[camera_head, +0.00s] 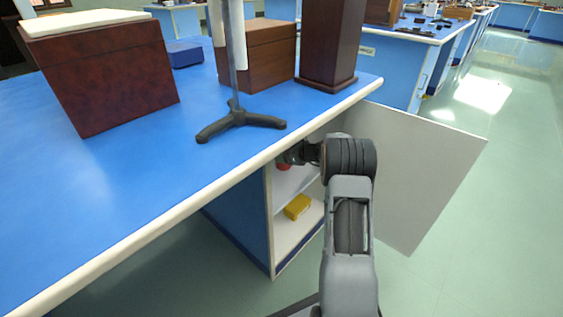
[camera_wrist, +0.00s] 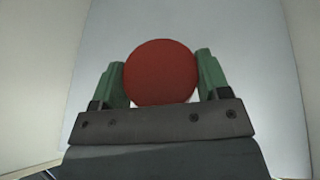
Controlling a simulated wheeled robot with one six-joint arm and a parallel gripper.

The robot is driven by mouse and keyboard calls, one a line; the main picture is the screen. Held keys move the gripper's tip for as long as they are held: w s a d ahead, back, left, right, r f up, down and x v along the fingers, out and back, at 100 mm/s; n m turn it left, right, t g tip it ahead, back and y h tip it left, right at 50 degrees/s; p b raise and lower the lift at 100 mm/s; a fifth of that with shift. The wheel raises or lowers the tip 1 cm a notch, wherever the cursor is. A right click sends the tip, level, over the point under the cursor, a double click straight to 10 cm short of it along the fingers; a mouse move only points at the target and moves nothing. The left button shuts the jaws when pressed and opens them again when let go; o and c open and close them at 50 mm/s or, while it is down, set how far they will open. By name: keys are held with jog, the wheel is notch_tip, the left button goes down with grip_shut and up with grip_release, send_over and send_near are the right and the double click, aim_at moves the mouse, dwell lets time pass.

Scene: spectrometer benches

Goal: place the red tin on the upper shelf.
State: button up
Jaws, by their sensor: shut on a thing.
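The red tin (camera_wrist: 161,73) is between the two green fingers of my gripper (camera_wrist: 161,80) in the wrist view, and the fingers are shut on its sides. In the head view a small red part of the tin (camera_head: 284,167) shows just under the bench edge, at the cabinet opening. My gripper (camera_head: 289,158) is mostly hidden there by my arm and the bench top. The upper shelf (camera_head: 295,182) shows as a pale strip inside the open cabinet, below the tin. I cannot tell whether the tin touches it.
A yellow box (camera_head: 297,207) lies on the cabinet's lower level. The open white door (camera_head: 420,175) stands right of my arm. The blue bench top (camera_head: 130,190) overhangs the cabinet and bears a tripod stand (camera_head: 238,121) and wooden boxes (camera_head: 108,80). The floor at right is clear.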

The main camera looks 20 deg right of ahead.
jog(key=shift+w+a, duration=0.15)
jog(key=shift+w, duration=0.15)
jog(key=shift+w+a+f+b, duration=0.1)
jog(key=shift+w+f+b, duration=0.1)
jog(key=shift+f+b, duration=0.6)
jog(key=shift+w+a+f+b, duration=0.15)
jog(key=shift+f+b, duration=0.45)
jog(key=shift+f, duration=0.35)
jog(key=shift+f, duration=0.1)
jog(key=o, duration=1)
jog(key=shift+s+d+r, duration=0.1)
jog(key=shift+r, duration=0.1)
jog(key=p+v, duration=0.4)
jog(key=v, duration=0.7)
jog(key=shift+s+d+r, duration=0.1)
jog(key=shift+s+d, duration=0.05)
jog(key=shift+s, duration=0.2)
